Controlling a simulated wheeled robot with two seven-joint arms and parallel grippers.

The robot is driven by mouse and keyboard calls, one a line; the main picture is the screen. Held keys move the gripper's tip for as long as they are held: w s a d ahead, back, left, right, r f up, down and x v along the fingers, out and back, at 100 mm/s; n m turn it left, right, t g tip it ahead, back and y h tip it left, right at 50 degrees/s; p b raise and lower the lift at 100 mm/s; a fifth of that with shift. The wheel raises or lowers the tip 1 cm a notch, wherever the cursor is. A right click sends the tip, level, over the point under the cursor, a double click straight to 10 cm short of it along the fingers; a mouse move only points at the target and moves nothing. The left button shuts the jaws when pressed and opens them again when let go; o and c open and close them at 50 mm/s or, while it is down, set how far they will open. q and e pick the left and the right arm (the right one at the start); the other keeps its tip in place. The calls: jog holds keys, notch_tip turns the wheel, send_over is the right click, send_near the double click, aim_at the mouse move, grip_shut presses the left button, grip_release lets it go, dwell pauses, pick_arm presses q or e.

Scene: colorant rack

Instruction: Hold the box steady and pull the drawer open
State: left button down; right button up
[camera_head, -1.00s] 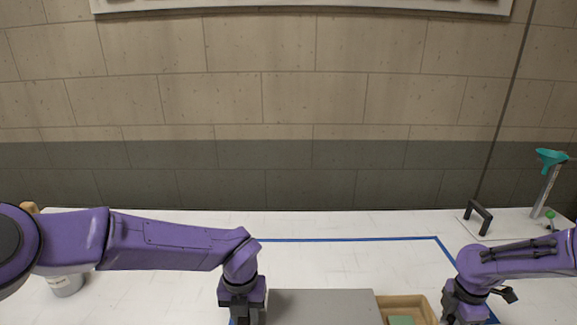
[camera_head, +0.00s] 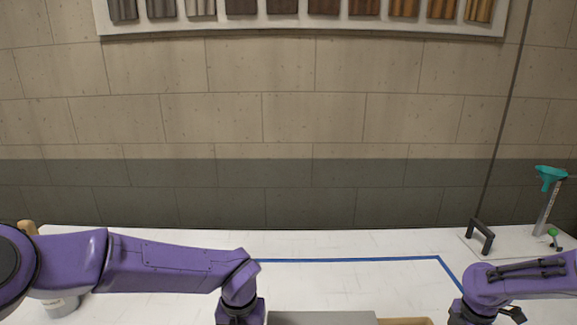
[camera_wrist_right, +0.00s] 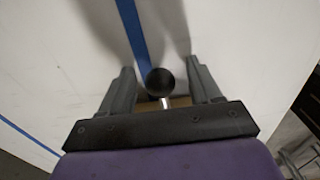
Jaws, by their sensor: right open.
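The grey top of the box (camera_head: 320,318) shows at the bottom edge of the head view. A strip of the light wooden drawer (camera_head: 405,321) sticks out from the box's right side, so the drawer stands at least partly open. My left arm (camera_head: 170,268) reaches to the box's left end; its gripper fingers are cut off below the frame. In the right wrist view my right gripper (camera_wrist_right: 166,88) is open, with a dark round knob (camera_wrist_right: 160,81) on a metal stem between its fingers. Gaps show on both sides of the knob.
Blue tape (camera_head: 350,260) marks an area on the white table. A plate with a black handle (camera_head: 480,236) and a stand with a teal funnel (camera_head: 550,178) are at the right. A pale container (camera_head: 60,305) is partly behind my left arm. The table behind the box is clear.

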notch_tip(320, 180, up, 12)
jog(key=shift+f, duration=0.2)
pick_arm(q)
jog(key=c, duration=0.7)
grip_release()
